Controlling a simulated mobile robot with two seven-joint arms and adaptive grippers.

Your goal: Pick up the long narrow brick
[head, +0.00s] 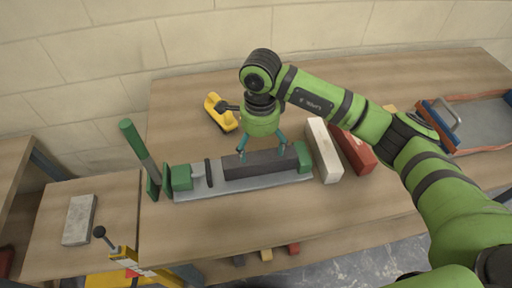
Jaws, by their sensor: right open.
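A long, narrow dark grey brick (262,164) lies in a grey bed (212,188) with green end blocks, on the wooden table. My right gripper (262,149) points down over this brick. Its two teal fingers are spread apart, and nothing shows between them. The fingertips are close to the brick's upper edge; I cannot tell if they touch it. An off-white brick (323,150) and a red brick (351,150) lie side by side to the right of the bed. My left gripper is not in view.
A yellow tool (219,112) lies behind the bed. A green-handled lever (139,149) rises at the bed's left end. A blue-and-orange tray (485,147) is at the far right. A grey slab (79,220) lies on the lower left surface (110,207). The wooden table (180,100) has free room behind the bed.

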